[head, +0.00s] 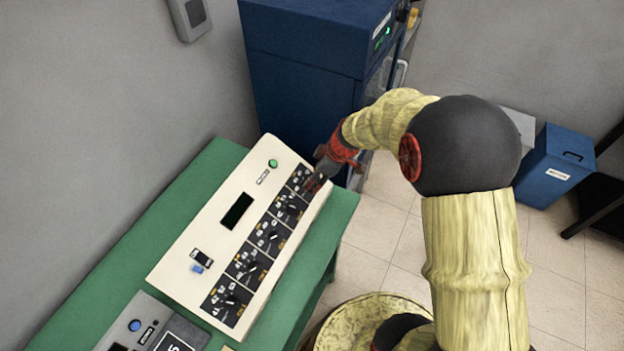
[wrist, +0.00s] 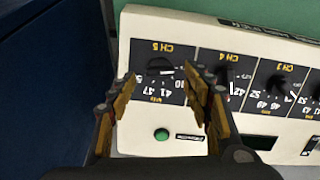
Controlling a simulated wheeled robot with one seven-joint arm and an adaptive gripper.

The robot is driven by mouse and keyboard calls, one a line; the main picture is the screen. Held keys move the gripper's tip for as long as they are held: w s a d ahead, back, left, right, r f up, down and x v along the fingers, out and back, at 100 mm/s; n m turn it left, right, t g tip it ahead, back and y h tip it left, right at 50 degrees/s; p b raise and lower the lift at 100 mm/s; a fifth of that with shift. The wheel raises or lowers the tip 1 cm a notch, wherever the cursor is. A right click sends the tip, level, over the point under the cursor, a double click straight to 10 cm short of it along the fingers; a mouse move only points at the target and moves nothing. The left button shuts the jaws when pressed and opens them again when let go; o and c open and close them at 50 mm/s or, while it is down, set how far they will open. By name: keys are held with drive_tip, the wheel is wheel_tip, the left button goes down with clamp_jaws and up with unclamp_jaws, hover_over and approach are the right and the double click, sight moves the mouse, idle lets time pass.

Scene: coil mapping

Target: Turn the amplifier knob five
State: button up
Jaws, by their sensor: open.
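The amplifier (head: 197,226) is a long cream console on a green table, with a row of black knob panels along its front. In the wrist view the panel marked CH 5 (wrist: 160,47) appears upside down, with its dark knob (wrist: 160,66) between my fingertips in the picture. My gripper (wrist: 160,84) is open, its two fingers apart on either side of that knob. I cannot tell whether they touch it. In the head view my gripper (head: 317,182) is over the far end of the console and partly hides the end panel.
The CH 4 panel (wrist: 232,66) and CH 3 panel (wrist: 284,78) lie beside CH 5. A green button (wrist: 162,134) is on the console. A blue cabinet (head: 300,80) stands close behind the table's far end. A second device (head: 150,325) is at the near end of the green table (head: 205,165).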

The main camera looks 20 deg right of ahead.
drive_tip(key=shift+x, duration=1.2)
drive_tip(key=shift+c, duration=1.1)
drive_tip(key=c, duration=0.9)
drive_tip(key=shift+c, duration=0.2)
